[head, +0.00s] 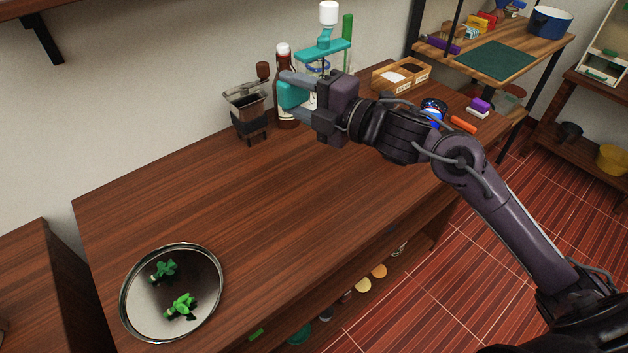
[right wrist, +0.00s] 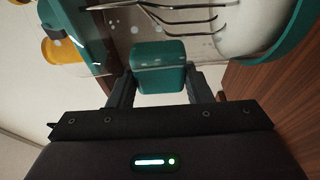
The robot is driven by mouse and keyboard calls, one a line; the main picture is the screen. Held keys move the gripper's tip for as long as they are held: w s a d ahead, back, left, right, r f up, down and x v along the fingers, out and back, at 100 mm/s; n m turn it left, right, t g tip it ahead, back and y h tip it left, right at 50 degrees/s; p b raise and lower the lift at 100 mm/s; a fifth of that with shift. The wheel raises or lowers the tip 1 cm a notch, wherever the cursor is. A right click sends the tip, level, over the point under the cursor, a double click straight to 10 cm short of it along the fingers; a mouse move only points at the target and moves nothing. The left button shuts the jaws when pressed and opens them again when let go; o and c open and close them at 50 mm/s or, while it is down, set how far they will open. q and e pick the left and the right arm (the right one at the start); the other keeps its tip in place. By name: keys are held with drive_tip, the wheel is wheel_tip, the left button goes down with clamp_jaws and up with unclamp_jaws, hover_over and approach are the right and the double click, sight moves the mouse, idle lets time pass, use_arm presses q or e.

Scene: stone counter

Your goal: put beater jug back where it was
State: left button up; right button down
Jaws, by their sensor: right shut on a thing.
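The beater jug (head: 325,50) shows in the head view by its teal top and white crank knob, at the back of the counter. Its clear body is largely hidden behind my right gripper (head: 287,96). That gripper is shut on the jug's teal handle, which also shows between the fingers in the right wrist view (right wrist: 158,66). The metal beater wires (right wrist: 182,16) show inside the clear jug there. The jug looks upright; I cannot tell whether its base touches the counter. My left gripper is not in view.
A grinder-like container (head: 248,112) and a brown bottle (head: 285,65) stand close left of the jug. A wooden box (head: 402,76) is behind to the right. A round metal tray (head: 133,316) with green items lies front left. The middle counter (head: 240,210) is clear.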

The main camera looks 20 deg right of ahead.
drive_tip(key=shift+f, duration=9.55)
use_arm(q)
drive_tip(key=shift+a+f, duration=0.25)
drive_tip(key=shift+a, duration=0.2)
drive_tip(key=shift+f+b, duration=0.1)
drive_tip(key=shift+b, duration=0.2)
use_arm(e)
drive_tip(key=c, duration=0.7)
unclamp_jaws()
drive_tip(key=shift+f, duration=0.15)
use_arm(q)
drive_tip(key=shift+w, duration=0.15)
